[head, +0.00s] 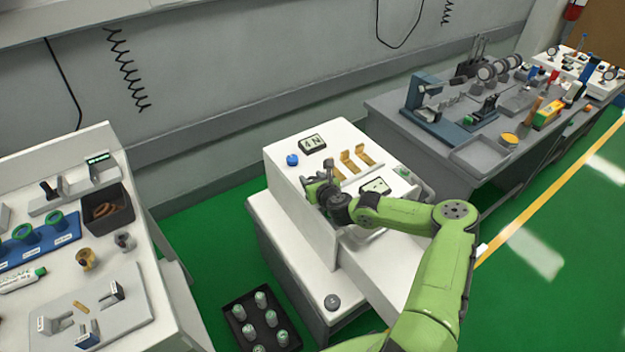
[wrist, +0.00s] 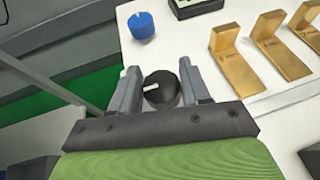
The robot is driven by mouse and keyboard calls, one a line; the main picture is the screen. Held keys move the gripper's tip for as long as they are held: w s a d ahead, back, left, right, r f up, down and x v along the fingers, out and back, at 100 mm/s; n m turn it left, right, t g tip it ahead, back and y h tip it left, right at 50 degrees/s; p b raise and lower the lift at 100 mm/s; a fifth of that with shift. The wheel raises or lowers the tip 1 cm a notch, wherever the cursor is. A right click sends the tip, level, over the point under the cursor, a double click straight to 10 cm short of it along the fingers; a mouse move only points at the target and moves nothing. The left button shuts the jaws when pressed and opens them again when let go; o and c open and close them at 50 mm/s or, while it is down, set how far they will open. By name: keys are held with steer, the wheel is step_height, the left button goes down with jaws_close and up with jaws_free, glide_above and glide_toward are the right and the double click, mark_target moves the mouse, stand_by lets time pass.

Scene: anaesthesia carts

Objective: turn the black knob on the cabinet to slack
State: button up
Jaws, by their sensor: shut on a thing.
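The black knob (wrist: 162,92) sits on the white cabinet (head: 292,220), between the two grey fingers of my gripper (wrist: 158,84) in the wrist view. The fingers are shut on its sides. Its white pointer mark points left in the wrist view. No scale or "slack" label around the knob is readable. In the head view my gripper (head: 318,190) is at the left part of the cabinet top and hides the knob.
A blue knob (wrist: 141,25) and a display reading 4N (head: 312,143) are close by. Brass brackets (wrist: 233,52) stand to the right. A black tray (head: 238,313) with several green-topped cylinders is on the floor. Benches stand on either side.

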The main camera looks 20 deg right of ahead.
steer(key=o, duration=1)
steer(key=shift+c, duration=0.2)
steer(key=p+v, duration=0.2)
steer(key=v, duration=1.3)
steer(key=shift+s+r+p, duration=0.2)
steer(key=shift+s+p, duration=0.15)
steer(key=shift+p, duration=0.05)
